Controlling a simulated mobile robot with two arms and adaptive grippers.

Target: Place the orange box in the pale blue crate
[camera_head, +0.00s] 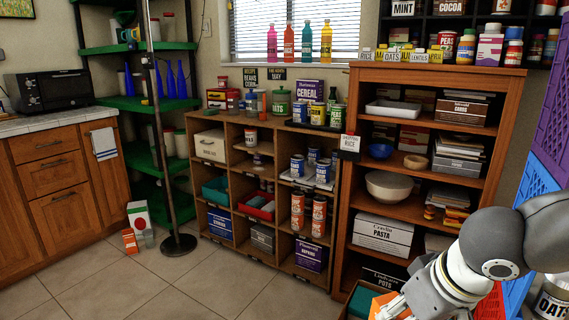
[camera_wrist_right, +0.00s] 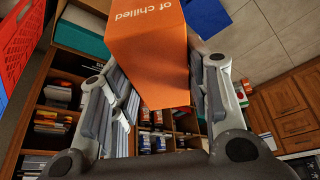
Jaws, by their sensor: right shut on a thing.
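My right gripper (camera_wrist_right: 160,110) is shut on the orange box (camera_wrist_right: 150,50), with a finger on each side of it. The box bears white lettering reading "of chilled". In the head view, my right arm comes in from the right and only part of the orange box (camera_head: 386,300) shows at the gripper, at the bottom edge. A light blue crate (camera_head: 537,180) shows at the right edge, below a purple crate (camera_head: 555,95) and partly hidden by my arm. The inside of the blue crate is not visible. My left gripper is not in view.
A red crate (camera_head: 490,304) shows below my right arm; it also shows at the left of the wrist view (camera_wrist_right: 18,45). A teal-and-brown box (camera_head: 357,301) is beside the gripper. A shelf (camera_head: 430,75) stands behind.

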